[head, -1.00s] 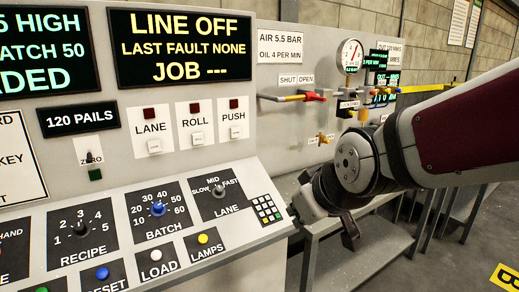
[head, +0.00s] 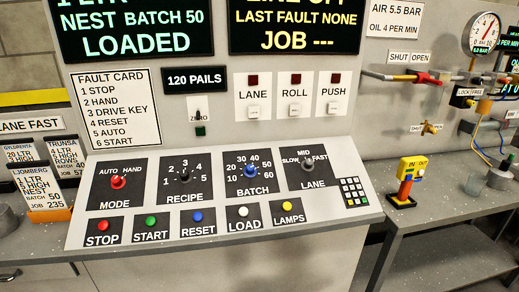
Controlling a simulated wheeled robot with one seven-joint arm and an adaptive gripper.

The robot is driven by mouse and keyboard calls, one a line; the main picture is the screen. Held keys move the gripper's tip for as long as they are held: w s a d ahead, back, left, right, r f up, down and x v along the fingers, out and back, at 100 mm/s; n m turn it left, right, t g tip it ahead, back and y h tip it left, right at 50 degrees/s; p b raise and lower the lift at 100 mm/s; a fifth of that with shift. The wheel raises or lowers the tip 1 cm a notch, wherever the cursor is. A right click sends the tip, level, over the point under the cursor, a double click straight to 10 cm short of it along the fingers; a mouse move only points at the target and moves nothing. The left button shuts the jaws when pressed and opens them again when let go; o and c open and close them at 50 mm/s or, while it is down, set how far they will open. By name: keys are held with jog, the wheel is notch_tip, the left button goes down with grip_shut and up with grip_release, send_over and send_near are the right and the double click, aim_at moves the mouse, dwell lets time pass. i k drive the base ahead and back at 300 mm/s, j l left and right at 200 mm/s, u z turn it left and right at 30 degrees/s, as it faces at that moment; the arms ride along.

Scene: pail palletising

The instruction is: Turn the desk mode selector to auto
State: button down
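The mode selector (head: 118,182) is a red knob on a black plate at the left of the sloping desk panel. AUTO is printed at its upper left and HAND at its upper right. The knob is too small for me to tell surely which word its pointer faces. Nothing touches or covers it. My gripper is not in view in the head view.
The recipe knob (head: 184,175) and blue batch knob (head: 251,170) sit right of the selector. The red stop button (head: 103,226) and green start button (head: 150,221) lie below. A yellow and red device (head: 407,180) stands on the right bench. Space above the panel is clear.

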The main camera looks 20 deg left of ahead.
aim_at(118, 183)
jog(key=u, duration=1.7)
jog(key=i+j, duration=0.15)
jog(key=i, duration=0.4)
jog(key=i+j+z, duration=0.1)
jog(key=i, duration=0.4)
